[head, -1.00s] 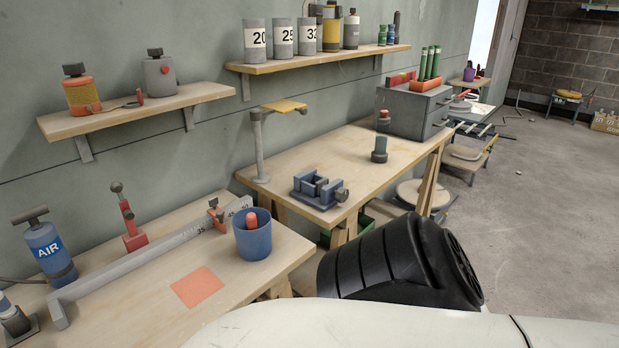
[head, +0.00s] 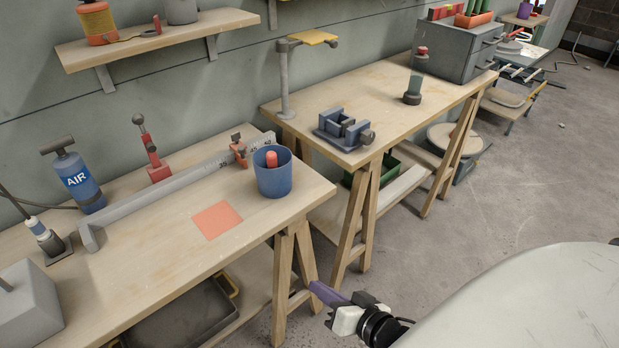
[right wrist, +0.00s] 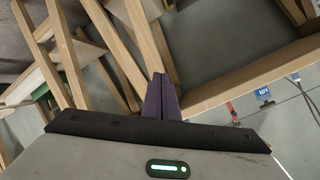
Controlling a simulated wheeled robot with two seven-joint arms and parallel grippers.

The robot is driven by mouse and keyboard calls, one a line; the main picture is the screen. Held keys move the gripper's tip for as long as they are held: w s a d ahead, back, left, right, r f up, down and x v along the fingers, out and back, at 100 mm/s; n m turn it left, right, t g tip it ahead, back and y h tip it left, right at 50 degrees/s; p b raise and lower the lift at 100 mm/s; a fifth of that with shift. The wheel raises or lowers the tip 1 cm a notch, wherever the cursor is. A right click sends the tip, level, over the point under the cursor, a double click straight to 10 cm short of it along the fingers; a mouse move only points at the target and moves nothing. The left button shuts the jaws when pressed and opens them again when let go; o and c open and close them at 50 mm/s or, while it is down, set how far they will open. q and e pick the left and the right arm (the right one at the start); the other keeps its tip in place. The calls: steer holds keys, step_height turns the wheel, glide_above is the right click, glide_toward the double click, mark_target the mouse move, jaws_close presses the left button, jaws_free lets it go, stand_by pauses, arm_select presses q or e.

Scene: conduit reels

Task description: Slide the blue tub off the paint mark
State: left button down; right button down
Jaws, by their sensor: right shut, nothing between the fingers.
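The blue tub (head: 272,180) stands upright near the right end of the near workbench, with a red-orange object inside it. The paint mark (head: 217,220) is a flat orange-red square on the bench top, left of the tub and nearer me. All of the square shows, and the tub stands apart from it. My right gripper (head: 318,290), with purple fingers, is shut and empty. It is beyond the bench's right front corner and lower than the tub in the picture. Its shut fingers show in the right wrist view (right wrist: 161,98). My left gripper is not in view.
A long grey rule (head: 180,190) lies behind the mark and reaches close to the tub. Trestle legs (head: 284,280) stand left of my right gripper. A second bench (head: 375,110) holds a blue-grey vise (head: 343,128). The bench top in front of the tub is clear.

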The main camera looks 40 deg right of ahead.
steer(key=w+d+r+m+t+p, duration=0.1)
steer(key=w+d+r+m+t, duration=0.15)
steer(key=d+r+m, duration=0.3)
steer(key=m+t+p, duration=0.1)
steer(key=m+t, duration=0.2)
steer(key=m, duration=0.2)
glide_toward(303, 197)
steer(key=s+d+r, duration=0.2)
steer(key=d+r, duration=0.1)
steer(key=w, duration=0.9)
steer(key=shift+w+a+r, duration=0.15)
steer(key=shift+w+r, duration=0.1)
steer(key=shift+w+a, duration=0.85)
steer(key=shift+a, duration=0.1)
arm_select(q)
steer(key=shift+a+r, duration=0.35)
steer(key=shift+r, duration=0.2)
arm_select(e)
steer(key=shift+w+a, duration=0.45)
steer(key=shift+a, duration=0.05)
